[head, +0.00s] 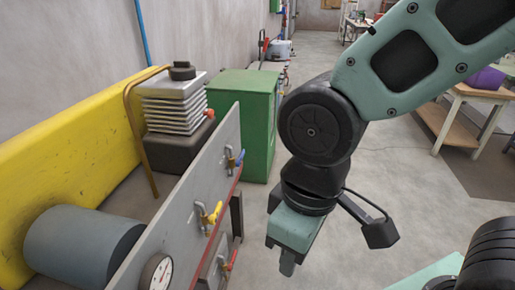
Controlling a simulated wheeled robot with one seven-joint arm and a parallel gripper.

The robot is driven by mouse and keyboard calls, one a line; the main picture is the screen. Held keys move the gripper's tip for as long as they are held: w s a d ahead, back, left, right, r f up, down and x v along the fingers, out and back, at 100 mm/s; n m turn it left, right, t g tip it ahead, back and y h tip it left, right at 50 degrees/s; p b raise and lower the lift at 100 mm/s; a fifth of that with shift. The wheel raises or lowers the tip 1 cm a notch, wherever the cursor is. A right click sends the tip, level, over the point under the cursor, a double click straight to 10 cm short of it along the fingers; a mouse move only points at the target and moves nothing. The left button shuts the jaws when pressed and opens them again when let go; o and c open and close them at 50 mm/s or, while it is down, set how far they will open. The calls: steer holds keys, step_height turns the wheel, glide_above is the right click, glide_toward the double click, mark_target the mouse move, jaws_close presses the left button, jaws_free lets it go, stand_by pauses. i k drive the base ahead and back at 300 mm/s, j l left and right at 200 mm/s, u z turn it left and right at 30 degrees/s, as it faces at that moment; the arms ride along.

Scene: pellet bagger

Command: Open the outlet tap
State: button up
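A grey upright panel (188,208) carries several valves. One has a blue handle (240,158), one a yellow handle (215,212), and a lower one a red handle (231,261). I cannot tell which of them is the outlet tap. My gripper (287,268) points down to the right of the panel, apart from the yellow-handled and red-handled valves. Its fingertips are small and seen from above, so I cannot tell whether they are open. No held thing shows.
A round gauge (157,274) sits at the panel's near end. Behind the panel are a grey cylinder (80,245), a yellow wall (70,150) and a stacked grey unit (172,105). A green cabinet (242,105) stands beyond. The floor to the right is clear up to a wooden table (458,115).

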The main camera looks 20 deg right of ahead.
mark_target(238, 163)
steer(key=i+l+z, duration=0.2)
steer(key=i, duration=0.35)
steer(key=i+l+z, duration=0.15)
steer(key=i, duration=0.4)
